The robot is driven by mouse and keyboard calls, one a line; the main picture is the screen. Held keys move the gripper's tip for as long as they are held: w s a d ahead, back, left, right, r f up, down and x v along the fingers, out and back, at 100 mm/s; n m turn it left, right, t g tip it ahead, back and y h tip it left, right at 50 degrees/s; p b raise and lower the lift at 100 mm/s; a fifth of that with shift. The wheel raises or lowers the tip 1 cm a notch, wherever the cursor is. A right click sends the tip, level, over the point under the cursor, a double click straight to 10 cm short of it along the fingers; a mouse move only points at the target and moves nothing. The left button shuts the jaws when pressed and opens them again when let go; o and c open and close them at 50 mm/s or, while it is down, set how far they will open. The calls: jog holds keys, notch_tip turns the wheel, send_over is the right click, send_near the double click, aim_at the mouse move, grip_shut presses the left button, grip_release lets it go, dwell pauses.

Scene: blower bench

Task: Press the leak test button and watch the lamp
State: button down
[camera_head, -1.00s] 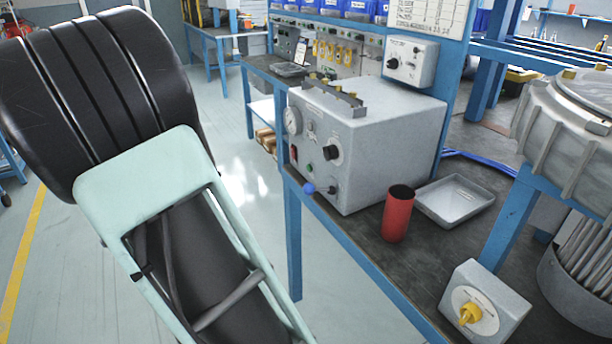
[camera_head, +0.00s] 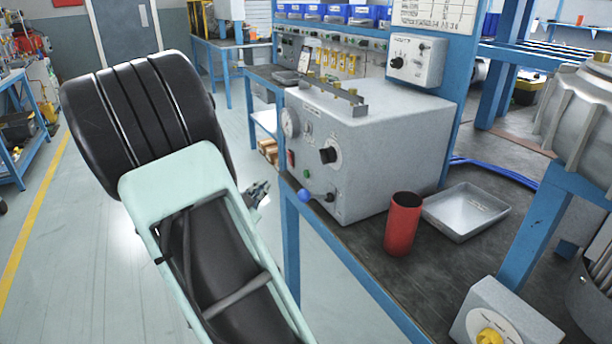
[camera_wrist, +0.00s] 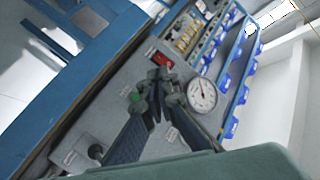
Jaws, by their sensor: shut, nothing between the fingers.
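The grey test box (camera_head: 385,140) stands on the bench with its control panel facing left. The panel carries a round gauge (camera_head: 290,122), a black knob (camera_head: 329,155), a red switch (camera_head: 291,159) and a small green round button or lamp (camera_head: 306,173); I cannot tell which. My gripper (camera_head: 262,190) is shut and empty, left of the panel and apart from it in the head view. In the wrist view my gripper (camera_wrist: 163,85) points at the panel, between the gauge (camera_wrist: 202,95) and the green part (camera_wrist: 134,96), with the red switch (camera_wrist: 162,59) just beyond its tips. Panel labels are unreadable.
A red cup (camera_head: 402,225) and a grey tray (camera_head: 465,211) stand right of the box. A box with a yellow knob (camera_head: 490,337) is nearer. Floor left of the bench is clear.

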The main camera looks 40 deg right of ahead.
aim_at(307, 174)
jog(key=s+d+b, duration=0.2)
jog(key=d, duration=0.6)
jog(key=shift+d, duration=0.3)
dwell(1.3)
jog(key=shift+s+d+b, duration=0.15)
jog(key=shift+d+b, duration=0.25)
jog(key=shift+b, duration=0.05)
jog(key=shift+s+d+r+b, duration=0.25)
jog(key=shift+d+r, duration=0.2)
jog(key=shift+d, duration=0.25)
dwell(0.9)
jog(key=shift+a, duration=0.15)
dwell(0.4)
jog(key=shift+w+a+f+p, duration=0.1)
jog(key=shift+w+a+p, duration=0.1)
jog(key=shift+a, duration=0.7)
jog(key=shift+w+a+f+p, duration=0.15)
jog(key=shift+w+a, duration=0.1)
jog(key=shift+a, duration=0.65)
jog(key=shift+w+a+p, duration=0.2)
jog(key=shift+a, duration=0.7)
